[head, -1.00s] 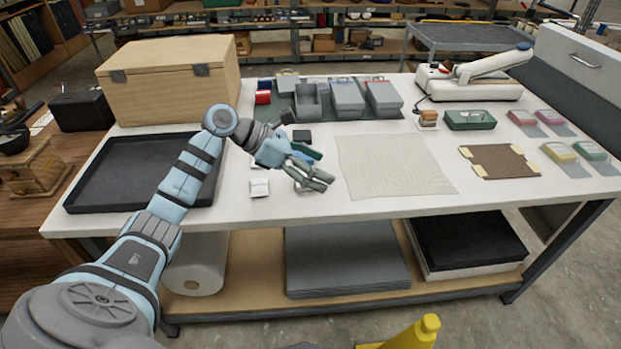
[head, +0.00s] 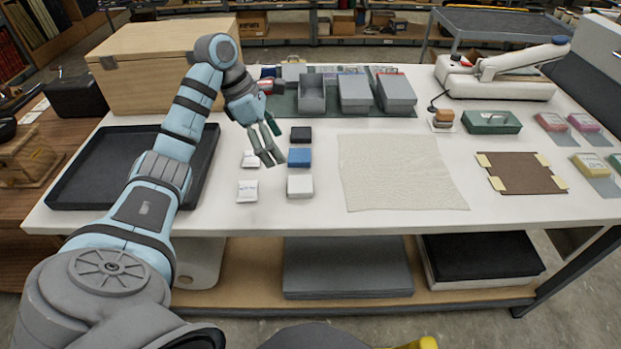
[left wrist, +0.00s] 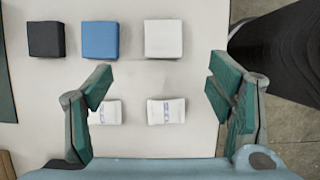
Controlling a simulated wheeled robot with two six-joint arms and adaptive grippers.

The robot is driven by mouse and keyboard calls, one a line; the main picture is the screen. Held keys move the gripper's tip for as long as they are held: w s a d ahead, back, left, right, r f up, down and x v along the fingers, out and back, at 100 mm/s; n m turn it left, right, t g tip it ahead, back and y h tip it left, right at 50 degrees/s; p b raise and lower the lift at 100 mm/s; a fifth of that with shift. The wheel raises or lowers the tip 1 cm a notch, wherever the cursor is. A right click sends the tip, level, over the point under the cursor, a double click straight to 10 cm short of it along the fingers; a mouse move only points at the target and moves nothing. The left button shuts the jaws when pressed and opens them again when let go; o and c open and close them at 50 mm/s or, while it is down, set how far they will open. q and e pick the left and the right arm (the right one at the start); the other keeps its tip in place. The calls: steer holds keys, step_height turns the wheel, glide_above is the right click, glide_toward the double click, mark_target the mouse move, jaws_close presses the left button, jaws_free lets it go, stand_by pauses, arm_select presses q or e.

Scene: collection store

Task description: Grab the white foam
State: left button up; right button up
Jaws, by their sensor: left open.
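The white foam (head: 300,186) is a small pale block on the white table, nearest the front in a column with a blue block (head: 299,158) and a black block (head: 301,134). In the left wrist view the white foam (left wrist: 163,38) lies beyond the fingertips, a little right of the middle. My left gripper (head: 268,160) is open and empty, above the table and behind-left of the white foam, apart from it. It also shows in the left wrist view (left wrist: 160,76). My right gripper is not in view.
Two white packets (head: 247,190) (head: 250,159) lie left of the blocks. A black tray (head: 75,190) is on the left, a cream cloth (head: 400,172) on the right. Grey boxes (head: 355,93) and a wooden chest (head: 150,75) stand behind. The table front is clear.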

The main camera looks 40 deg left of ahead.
arm_select(q)
steer(key=b, duration=0.5)
glide_above(299, 184)
steer(key=s+a, duration=0.3)
steer(key=f, duration=0.6)
steer(key=shift+d+f, duration=0.25)
steer(key=w+f, duration=0.1)
steer(key=w+d+f+b, duration=0.1)
steer(key=f, duration=0.2)
steer(key=shift+w+d+f, duration=0.2)
steer(key=shift+w+d, duration=0.2)
steer(key=shift+w+d+f+b, duration=0.1)
steer(key=shift+d+f+b, duration=0.05)
steer(key=shift+f+b, duration=0.2)
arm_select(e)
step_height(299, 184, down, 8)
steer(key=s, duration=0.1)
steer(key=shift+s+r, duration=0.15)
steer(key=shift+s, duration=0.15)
arm_select(q)
steer(key=c, duration=0.8)
